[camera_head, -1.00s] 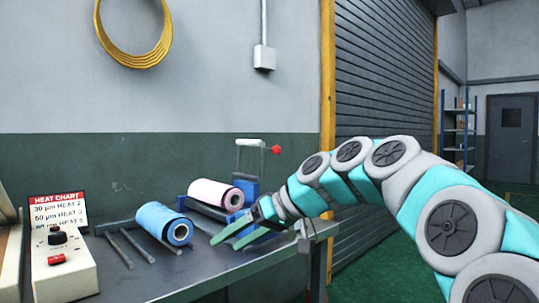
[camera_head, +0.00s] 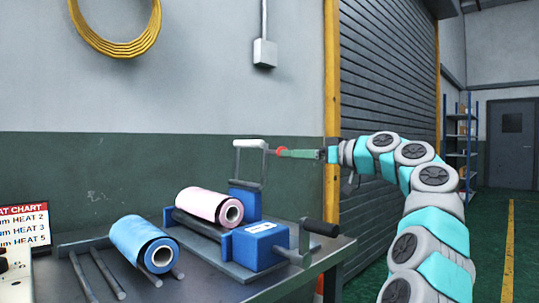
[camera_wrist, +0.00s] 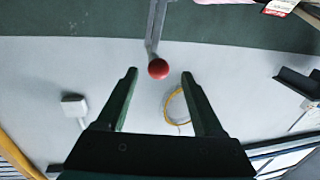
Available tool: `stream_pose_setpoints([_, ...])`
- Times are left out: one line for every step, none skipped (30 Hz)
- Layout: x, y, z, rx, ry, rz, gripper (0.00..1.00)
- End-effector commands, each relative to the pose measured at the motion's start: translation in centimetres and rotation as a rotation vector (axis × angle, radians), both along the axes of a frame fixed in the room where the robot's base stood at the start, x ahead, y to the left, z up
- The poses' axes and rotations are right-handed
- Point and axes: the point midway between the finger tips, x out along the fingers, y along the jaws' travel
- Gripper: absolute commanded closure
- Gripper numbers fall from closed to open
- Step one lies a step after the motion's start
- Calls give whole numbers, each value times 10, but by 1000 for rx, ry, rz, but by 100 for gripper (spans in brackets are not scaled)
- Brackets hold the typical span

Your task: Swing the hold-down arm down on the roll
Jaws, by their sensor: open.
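The hold-down arm (camera_head: 236,162) is a grey frame with a pale roller, standing raised on a blue block behind the pink roll. Its red ball knob (camera_head: 282,151) is at the arm's upper right end. The pink roll (camera_head: 208,204) lies on the dark rollers of the blue-ended unit. My gripper (camera_head: 284,153) points left at the height of the knob. In the wrist view the red knob (camera_wrist: 158,68) appears centred between the tips of my open fingers (camera_wrist: 158,74). I cannot tell whether either finger touches it.
A blue roll (camera_head: 142,242) lies on a bar rack at the left. A crank with a black handle (camera_head: 320,228) sticks out at the unit's right. A heat chart (camera_head: 24,224) stands at the left edge of the grey table (camera_head: 215,284). The air above the pink roll is clear.

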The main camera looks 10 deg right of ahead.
Motion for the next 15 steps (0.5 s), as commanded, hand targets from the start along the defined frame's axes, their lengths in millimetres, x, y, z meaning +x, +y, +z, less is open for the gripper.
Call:
stream_pose_setpoints([1, 0, 0, -1, -4, -2, 31])
stream_pose_setpoints([2, 0, 1, -1, -6, -3, 31])
stream_pose_setpoints([3, 1, 1, -2, -6, -3, 31])
stream_pose_setpoints([4, 2, 1, -3, -6, -3, 31])
stream_pose_setpoints([6, 4, 1, -2, -5, -2, 31])
stream_pose_setpoints([8, 7, 1, -2, -5, -2, 31])
stream_pose_setpoints([11, 9, 1, -2, -5, -2, 31])
stream_pose_setpoints([13, 11, 1, -2, -4, -2, 31])
stream_pose_setpoints([17, 15, 1, -2, -4, -2, 31])
stream_pose_setpoints([20, 18, 1, -2, -4, -3, 31])
stream_pose_setpoints([23, 21, 1, -1, -3, -3, 31])
stream_pose_setpoints([28, 25, 1, -2, -2, -3, 31])
stream_pose_setpoints([31, 29, 1, -2, -2, -3, 31])
stream_pose_setpoints([34, 32, 1, -2, -2, -2, 31])
stream_pose_setpoints([38, 37, 1, -1, -3, -1, 31])
